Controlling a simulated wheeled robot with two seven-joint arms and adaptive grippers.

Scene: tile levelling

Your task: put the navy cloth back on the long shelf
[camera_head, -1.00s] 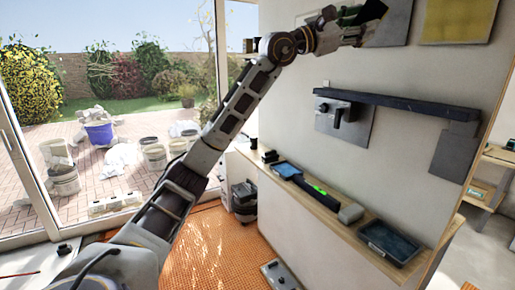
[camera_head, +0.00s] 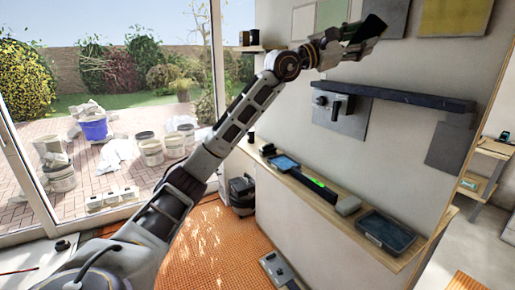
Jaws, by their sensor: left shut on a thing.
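My left gripper (camera_head: 352,43) is high in front of the wall, at the end of the arm reaching up from lower left. It is shut on a dark, nearly black piece that looks like the navy cloth (camera_head: 370,28), which sticks up to the right of the fingers. The fingertips are small and partly hidden by the piece. The long shelf (camera_head: 350,222) is a wooden ledge along the wall, well below the gripper. My right gripper is not in view.
The shelf carries a blue-topped tray (camera_head: 284,162), a level with a green light (camera_head: 316,184), a grey block (camera_head: 348,205) and a dark tray (camera_head: 386,232). A dark batten (camera_head: 400,96) and a grey tile with a black handle (camera_head: 340,112) are on the wall between.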

